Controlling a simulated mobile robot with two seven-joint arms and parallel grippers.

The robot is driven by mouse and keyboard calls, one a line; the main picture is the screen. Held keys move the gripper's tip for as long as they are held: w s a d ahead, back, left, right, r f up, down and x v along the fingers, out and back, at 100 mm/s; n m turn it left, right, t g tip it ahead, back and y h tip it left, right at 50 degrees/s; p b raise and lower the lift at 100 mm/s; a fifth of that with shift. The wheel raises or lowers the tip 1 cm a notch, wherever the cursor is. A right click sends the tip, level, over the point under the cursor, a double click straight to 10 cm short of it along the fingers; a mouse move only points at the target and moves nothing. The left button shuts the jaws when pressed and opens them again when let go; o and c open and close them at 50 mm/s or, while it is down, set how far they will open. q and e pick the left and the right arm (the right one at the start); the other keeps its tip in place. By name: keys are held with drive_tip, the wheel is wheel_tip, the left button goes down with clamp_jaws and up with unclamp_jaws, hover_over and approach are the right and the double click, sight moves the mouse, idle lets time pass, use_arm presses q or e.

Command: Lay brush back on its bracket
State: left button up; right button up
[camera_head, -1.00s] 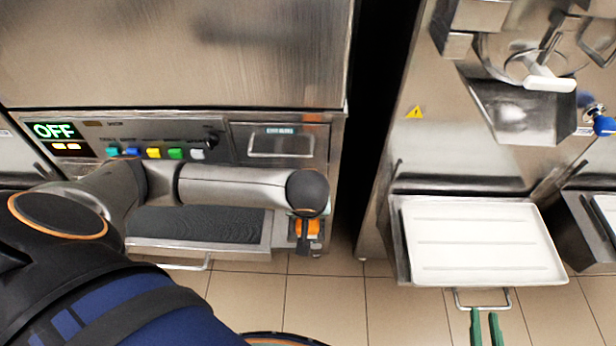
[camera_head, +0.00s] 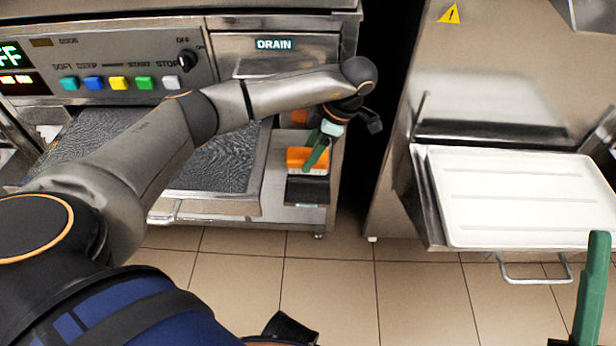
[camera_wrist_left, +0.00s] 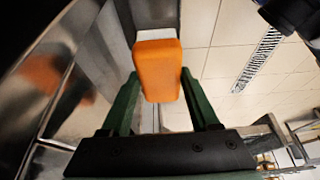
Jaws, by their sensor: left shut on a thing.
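The brush, an orange block (camera_head: 304,158) with pale bristles, is at the right end of the left freezer in the head view. My left gripper (camera_head: 316,156) is shut on it, its green fingers reaching down from the wrist. In the left wrist view the orange brush (camera_wrist_left: 158,66) sits between the two fingers (camera_wrist_left: 160,82). A dark shelf-like piece with a small label, which looks like the bracket (camera_head: 307,190), is just below the brush; I cannot tell whether they touch. My right gripper (camera_head: 592,290) shows only partly at the lower right, away from the brush.
The freezer's control panel (camera_head: 125,75) and drain door (camera_head: 275,58) are close to my left arm. A dark-matted tray (camera_head: 257,178) lies left of the brush. A white tray (camera_head: 515,200) stands at the right. A dark gap separates the machines.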

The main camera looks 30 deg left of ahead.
sight(328, 155)
use_arm(q)
wheel_tip(328, 155, down, 5)
drive_tip(key=shift+f+b, duration=0.1)
drive_tip(key=shift+b, duration=0.75)
wheel_tip(328, 155, down, 5)
drive_tip(key=shift+r+b, duration=0.1)
drive_tip(key=shift+b, duration=0.85)
drive_tip(key=shift+r, duration=0.1)
drive_tip(key=o, duration=1.3)
drive_tip(key=p+v, duration=0.4)
drive_tip(key=v, duration=0.7)
drive_tip(key=shift+r, duration=0.1)
drive_tip(key=shift+w+d+r, duration=0.1)
drive_tip(key=shift+d+r, duration=0.05)
drive_tip(key=shift+r, duration=0.2)
